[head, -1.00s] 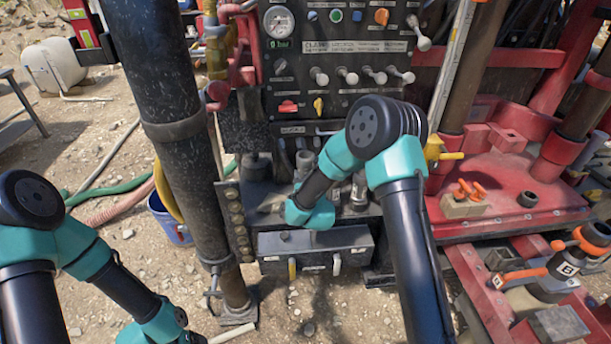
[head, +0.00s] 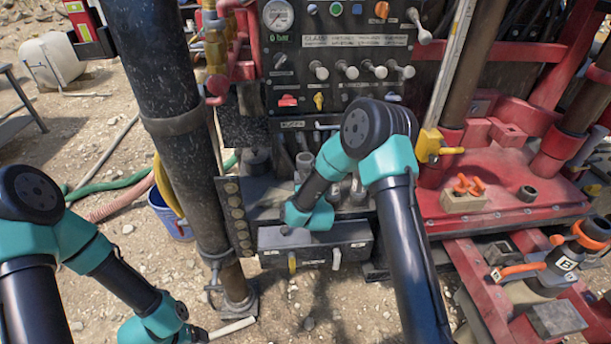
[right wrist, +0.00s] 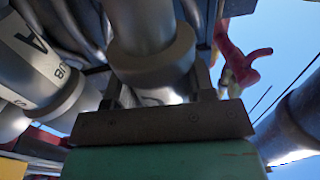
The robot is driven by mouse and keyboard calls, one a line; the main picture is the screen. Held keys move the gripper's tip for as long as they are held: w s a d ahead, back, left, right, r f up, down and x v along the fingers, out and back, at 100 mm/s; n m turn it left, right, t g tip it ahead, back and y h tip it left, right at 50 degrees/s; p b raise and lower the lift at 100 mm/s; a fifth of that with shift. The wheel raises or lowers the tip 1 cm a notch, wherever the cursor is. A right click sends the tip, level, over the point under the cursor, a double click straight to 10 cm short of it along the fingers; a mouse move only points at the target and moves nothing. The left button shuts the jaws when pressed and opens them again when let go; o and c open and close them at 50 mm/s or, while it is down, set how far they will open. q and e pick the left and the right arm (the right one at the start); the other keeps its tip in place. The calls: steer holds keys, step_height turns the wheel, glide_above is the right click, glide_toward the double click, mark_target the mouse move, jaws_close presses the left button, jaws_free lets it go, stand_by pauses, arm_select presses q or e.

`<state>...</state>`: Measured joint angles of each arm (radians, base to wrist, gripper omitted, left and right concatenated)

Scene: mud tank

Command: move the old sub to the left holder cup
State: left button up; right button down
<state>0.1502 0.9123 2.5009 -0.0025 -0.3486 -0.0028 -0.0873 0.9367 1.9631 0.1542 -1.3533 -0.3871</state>
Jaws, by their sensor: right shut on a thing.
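Grey cylinders (head: 305,162) stand behind that wrist. I cannot make out the left holder cup.
The control panel (head: 352,78) with levers rises behind the dark box. A thick black post (head: 165,110) stands to its left, and a red deck (head: 500,205) lies right. A clamp-like tool marked "B" (head: 566,264) lies at the right. Gravel ground shows between the arms.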

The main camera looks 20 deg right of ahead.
steer(key=shift+f, duration=2.15)
steer(key=shift+f, duration=0.75)
stand_by(0.4)
steer(key=shift+c, duration=2)
jaws_free()
steer(key=shift+f, duration=0.15)
steer(key=shift+s, duration=0.15)
steer(key=s, duration=1.1)
steer(key=s+a, duration=0.1)
steer(key=s, duration=0.5)
steer(key=shift+a, duration=0.1)
